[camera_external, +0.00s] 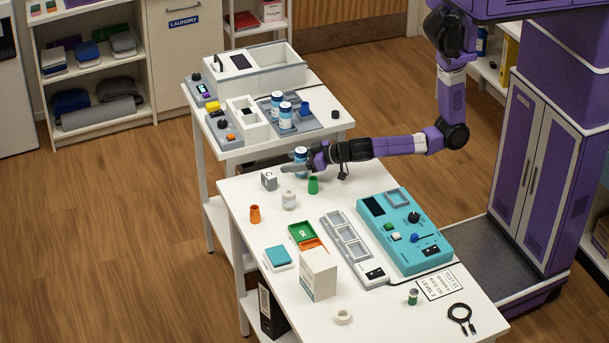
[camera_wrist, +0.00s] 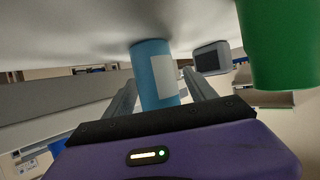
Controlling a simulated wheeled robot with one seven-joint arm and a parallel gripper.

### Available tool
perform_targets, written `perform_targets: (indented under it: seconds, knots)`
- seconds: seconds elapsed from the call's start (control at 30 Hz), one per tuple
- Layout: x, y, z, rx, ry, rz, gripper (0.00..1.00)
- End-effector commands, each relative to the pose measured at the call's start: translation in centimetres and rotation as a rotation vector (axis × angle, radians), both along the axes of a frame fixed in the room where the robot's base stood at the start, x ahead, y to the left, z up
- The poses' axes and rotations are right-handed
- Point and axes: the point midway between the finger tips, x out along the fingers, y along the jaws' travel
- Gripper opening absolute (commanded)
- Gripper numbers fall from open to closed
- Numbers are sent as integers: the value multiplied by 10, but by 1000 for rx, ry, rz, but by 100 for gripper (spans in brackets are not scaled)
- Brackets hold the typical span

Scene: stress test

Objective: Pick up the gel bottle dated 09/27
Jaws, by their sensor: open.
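A blue bottle (camera_external: 300,153) with a white top stands at the far edge area of the white table, partly hidden by my gripper (camera_external: 298,168). In the wrist view this blue bottle (camera_wrist: 150,65) with a pale label lies between the two open fingers of my gripper (camera_wrist: 160,88). No date can be read on it. I cannot tell whether a finger touches it. Two similar blue-and-white bottles, one behind (camera_external: 277,101) and one in front (camera_external: 285,116), stand on a grey tray on the back table; their dates are not readable either.
A green cup (camera_external: 313,185) stands close beside my gripper and looms large in the wrist view (camera_wrist: 278,40). A grey cube (camera_external: 268,180), a white jar (camera_external: 289,200) and an orange cup (camera_external: 255,214) stand nearby. A teal device (camera_external: 420,255) fills the table's right side.

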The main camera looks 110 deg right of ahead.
Motion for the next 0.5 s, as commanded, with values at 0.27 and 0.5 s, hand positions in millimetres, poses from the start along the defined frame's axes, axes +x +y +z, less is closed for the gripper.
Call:
perform_targets:
  seconds: [0.27, 0.5]
  knots:
    - [0, 0, 0, 0, 0, 0, 33]
    - [0, 0, 0, -1, -1, 0, 0]
